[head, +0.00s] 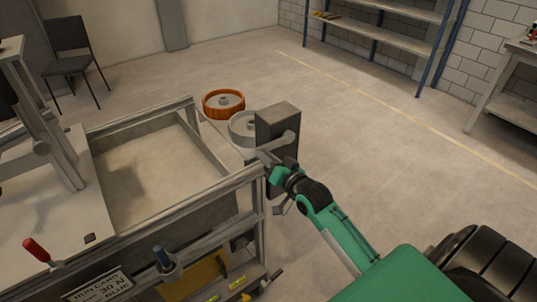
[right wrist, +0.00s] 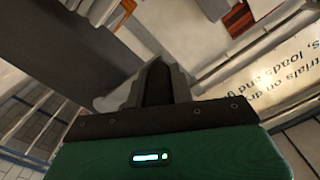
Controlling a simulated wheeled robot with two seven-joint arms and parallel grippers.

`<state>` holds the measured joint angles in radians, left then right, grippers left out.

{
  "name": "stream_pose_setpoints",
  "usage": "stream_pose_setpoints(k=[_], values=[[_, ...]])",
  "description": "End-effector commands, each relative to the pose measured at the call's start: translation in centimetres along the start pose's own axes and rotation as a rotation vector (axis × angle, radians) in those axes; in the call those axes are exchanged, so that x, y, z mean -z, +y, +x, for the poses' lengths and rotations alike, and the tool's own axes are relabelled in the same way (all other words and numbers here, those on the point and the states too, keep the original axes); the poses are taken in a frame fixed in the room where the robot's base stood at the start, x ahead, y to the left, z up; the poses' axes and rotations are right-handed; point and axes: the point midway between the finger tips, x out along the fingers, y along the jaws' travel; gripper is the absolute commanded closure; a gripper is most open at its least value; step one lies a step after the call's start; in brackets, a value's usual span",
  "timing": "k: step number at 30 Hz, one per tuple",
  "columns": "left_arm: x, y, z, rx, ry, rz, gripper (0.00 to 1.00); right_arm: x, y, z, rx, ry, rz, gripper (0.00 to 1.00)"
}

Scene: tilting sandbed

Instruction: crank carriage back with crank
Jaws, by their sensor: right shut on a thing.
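The sandbed frame (head: 215,190) stands at the left of the head view, with pale sand (head: 150,180) inside its rails. In the right wrist view the fingers (right wrist: 156,84) close around a grey piece. A grey upright (head: 45,135), possibly the carriage, stands at the left. My left gripper is not in view.
A red-handled lever (head: 37,250) and a blue-topped knob (head: 163,258) are at the near side. The floor (head: 370,150) to the right is clear.

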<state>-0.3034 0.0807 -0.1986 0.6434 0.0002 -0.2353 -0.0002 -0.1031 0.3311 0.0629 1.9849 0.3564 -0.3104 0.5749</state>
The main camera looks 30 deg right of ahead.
Motion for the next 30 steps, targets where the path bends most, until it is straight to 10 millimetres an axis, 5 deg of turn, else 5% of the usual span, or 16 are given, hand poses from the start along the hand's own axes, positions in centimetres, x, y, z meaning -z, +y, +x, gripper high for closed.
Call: stream_pose_setpoints(k=[1,12,30], values=[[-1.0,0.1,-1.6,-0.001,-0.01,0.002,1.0,2.1,-1.1,0.1,0.007,0.015,0.043,1.0],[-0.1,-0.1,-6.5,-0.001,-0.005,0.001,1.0,5.7,-1.9,0.1,0.01,0.016,0.373,1.0],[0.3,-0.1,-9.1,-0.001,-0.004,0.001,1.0,8.1,-1.4,0.1,0.01,0.011,0.639,1.0]])
